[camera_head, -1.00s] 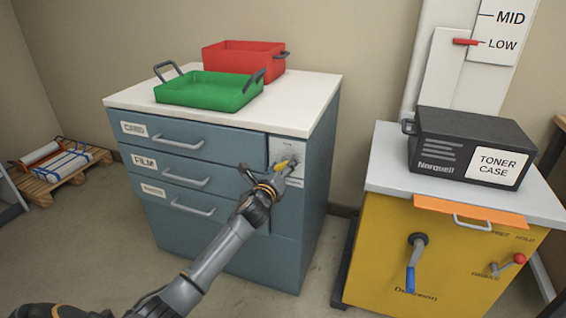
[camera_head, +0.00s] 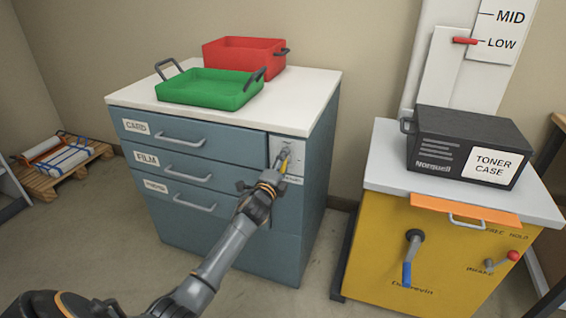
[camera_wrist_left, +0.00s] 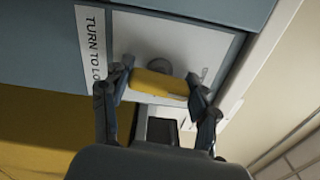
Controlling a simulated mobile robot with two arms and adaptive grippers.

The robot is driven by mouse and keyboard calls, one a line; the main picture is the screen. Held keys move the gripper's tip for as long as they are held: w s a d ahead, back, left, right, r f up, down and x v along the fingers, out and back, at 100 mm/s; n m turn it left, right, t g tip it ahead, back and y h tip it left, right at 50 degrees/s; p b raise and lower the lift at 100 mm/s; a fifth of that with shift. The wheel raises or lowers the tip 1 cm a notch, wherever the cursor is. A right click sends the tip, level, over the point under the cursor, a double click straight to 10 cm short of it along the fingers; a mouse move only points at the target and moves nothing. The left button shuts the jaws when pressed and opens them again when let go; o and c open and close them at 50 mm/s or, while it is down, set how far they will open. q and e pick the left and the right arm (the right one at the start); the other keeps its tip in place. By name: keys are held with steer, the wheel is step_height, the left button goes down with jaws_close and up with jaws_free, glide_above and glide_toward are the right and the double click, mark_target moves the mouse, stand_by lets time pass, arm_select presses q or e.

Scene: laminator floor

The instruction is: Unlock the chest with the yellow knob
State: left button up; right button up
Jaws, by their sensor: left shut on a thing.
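The blue-grey chest (camera_head: 232,238) stands at the left centre, its drawers shut in the head view. The yellow knob (camera_head: 284,162) sits on a pale plate (camera_head: 291,148) at the upper right of its front. My left gripper (camera_head: 278,168) is at the knob. In the left wrist view the yellow knob (camera_wrist_left: 159,84) is a bar with rounded ends, and my left gripper (camera_wrist_left: 160,85) is shut on it, one finger at each end. A label beside it begins "TURN TO LO"; the rest is hidden. My right gripper is not in view.
A green tray (camera_head: 207,93) and a red tray (camera_head: 243,57) stand on the chest's white top (camera_head: 313,89). To the right is a yellow cabinet (camera_head: 385,240) with a crank (camera_head: 411,262) and a black toner case (camera_head: 435,151). A pallet (camera_head: 62,178) lies far left.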

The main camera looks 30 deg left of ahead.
arm_select(q)
steer(key=shift+n, duration=0.7)
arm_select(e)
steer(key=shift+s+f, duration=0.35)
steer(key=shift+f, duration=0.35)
arm_select(q)
steer(key=o, duration=1.2)
steer(key=shift+c, duration=0.2)
steer(key=shift+s, duration=0.1)
steer(key=v, duration=1.1)
steer(key=shift+s, duration=0.4)
steer(key=shift+f, duration=0.15)
